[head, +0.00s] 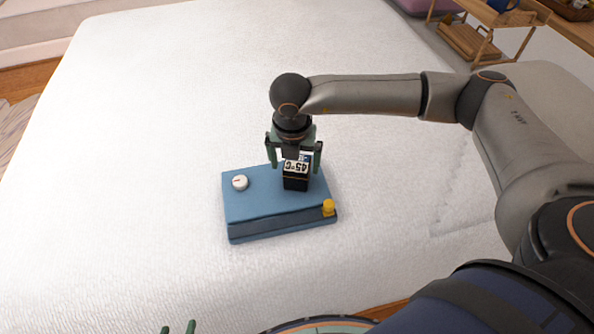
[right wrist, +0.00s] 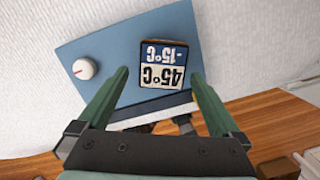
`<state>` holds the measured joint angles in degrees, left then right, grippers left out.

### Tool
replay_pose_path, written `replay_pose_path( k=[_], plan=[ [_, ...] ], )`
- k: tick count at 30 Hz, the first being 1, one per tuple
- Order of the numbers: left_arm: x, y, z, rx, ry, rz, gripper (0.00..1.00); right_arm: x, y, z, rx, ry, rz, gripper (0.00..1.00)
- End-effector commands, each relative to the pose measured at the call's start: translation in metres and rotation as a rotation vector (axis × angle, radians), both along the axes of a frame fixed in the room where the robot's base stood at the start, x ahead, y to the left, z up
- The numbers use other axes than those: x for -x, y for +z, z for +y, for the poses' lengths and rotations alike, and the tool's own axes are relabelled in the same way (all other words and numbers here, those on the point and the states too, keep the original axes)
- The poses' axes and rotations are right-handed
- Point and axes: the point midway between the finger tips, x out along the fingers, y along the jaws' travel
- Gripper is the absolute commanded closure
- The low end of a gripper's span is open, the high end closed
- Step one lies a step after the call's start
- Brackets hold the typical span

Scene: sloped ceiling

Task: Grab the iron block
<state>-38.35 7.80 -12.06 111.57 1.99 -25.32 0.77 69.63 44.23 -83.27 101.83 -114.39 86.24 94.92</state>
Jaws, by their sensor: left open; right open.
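My right gripper (head: 295,167) is open above the block, pointing down. In the right wrist view its green fingers (right wrist: 160,76) are apart, with the block appearing between and beyond their tips. I cannot tell whether they touch it. My left gripper (head: 179,328) barely shows at the bottom edge, open and empty.
The blue box carries a white knob (head: 239,182) at left and a yellow button (head: 328,207) at its front right corner. It sits on a wide white bed-like surface (head: 120,150), clear around it. A wooden shelf (head: 480,35) stands at the far right.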

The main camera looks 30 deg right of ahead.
Motion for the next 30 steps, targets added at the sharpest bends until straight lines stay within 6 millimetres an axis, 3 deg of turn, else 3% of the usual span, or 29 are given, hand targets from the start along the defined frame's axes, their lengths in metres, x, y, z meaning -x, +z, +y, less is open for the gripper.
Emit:
replay_pose_path(
  k=[9, 19, 30],
  plan=[
    [-0.002, 0.003, 0.001, -0.001, 0.003, -0.007, 0.39, -0.009, -0.042, -0.011, 0.001, -0.001, 0.003, 0.0],
    [-0.005, 0.003, 0.002, -0.002, 0.004, -0.012, 0.39, -0.01, -0.049, -0.011, 0.001, 0.0, 0.001, 0.0],
    [-0.004, 0.003, 0.003, -0.003, 0.006, -0.009, 0.39, -0.01, -0.049, -0.011, 0.001, -0.001, 0.001, 0.42]
  ],
)
